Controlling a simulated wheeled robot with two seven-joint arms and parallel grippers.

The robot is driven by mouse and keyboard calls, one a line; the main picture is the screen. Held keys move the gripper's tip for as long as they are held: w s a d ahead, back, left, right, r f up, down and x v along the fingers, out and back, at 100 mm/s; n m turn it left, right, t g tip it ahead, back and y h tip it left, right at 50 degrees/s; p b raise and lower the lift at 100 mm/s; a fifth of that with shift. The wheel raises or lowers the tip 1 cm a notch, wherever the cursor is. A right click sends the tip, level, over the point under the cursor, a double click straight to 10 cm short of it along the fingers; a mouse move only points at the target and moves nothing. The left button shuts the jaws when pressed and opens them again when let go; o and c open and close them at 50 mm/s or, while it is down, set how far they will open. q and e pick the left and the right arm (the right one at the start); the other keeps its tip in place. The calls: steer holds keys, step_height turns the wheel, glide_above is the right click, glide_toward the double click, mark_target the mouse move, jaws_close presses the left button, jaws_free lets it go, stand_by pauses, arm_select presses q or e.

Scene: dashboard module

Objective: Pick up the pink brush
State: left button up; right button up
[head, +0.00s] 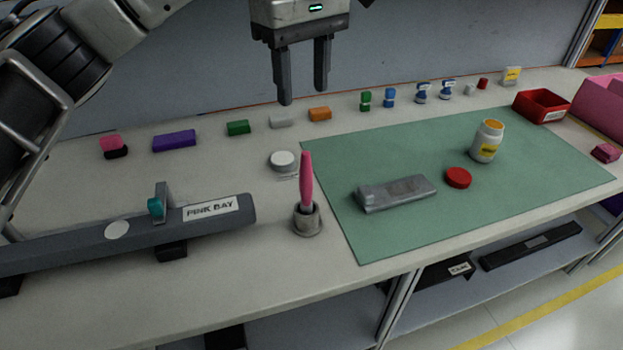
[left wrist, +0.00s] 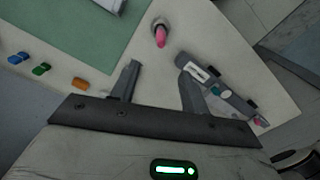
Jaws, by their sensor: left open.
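The pink brush (head: 306,181) stands upright in a small grey round holder (head: 307,222) on the table, just left of the green mat. Its pink handle points up. In the left wrist view the pink brush (left wrist: 160,38) shows beyond the fingertips, near the top middle. My left gripper (head: 304,92) is open and empty, above and behind the brush in the head view, apart from it. Its two fingers also show in the left wrist view (left wrist: 158,68). My right gripper is in neither view.
A dark bar labelled PINK BAY (head: 130,236) lies left of the brush. A white round lid (head: 284,160) sits just behind it. The green mat (head: 400,235) holds a grey block (head: 396,193), a red cap (head: 458,177) and a white jar (head: 487,141). Coloured blocks line the back.

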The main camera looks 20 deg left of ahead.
arm_select(q)
glide_above(306, 169)
steer(key=w, duration=0.1)
steer(key=f, duration=0.9)
steer(key=shift+a+f+p, duration=0.2)
steer(key=shift+a+p, duration=0.1)
steer(key=shift+a, duration=0.05)
steer(key=shift+d+f+p, duration=0.2)
steer(key=shift+f+p, duration=0.55)
steer(key=shift+f, duration=2.25)
jaws_close()
